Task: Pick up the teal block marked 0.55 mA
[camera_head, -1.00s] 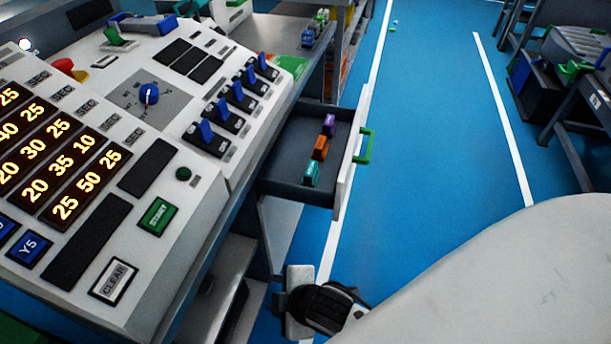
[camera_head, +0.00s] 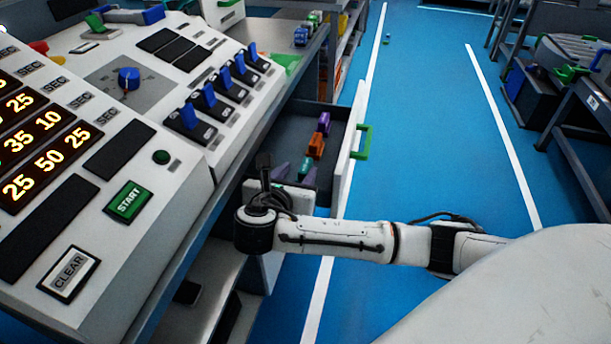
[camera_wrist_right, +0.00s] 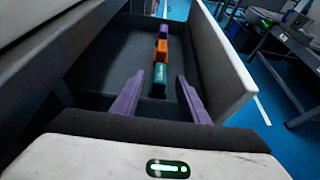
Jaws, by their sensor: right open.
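The teal block (camera_wrist_right: 157,82) stands in the open drawer (camera_wrist_right: 110,62), nearest of a row of three blocks; its marking is too small to read. It also shows in the head view (camera_head: 305,168), partly hidden by my gripper. An orange block (camera_head: 316,145) and a purple block (camera_head: 323,122) stand beyond it. My right gripper (camera_head: 294,172) is open and empty over the near end of the drawer. In the wrist view its two purple fingers (camera_wrist_right: 158,92) point toward the teal block, which lies ahead between them. My left gripper is out of view.
The drawer's white front with a green handle (camera_head: 361,141) borders the row on the right. The control panel with a START button (camera_head: 129,201) and blue switches (camera_head: 214,102) stands left of the drawer. The blue floor (camera_head: 430,150) to the right is clear.

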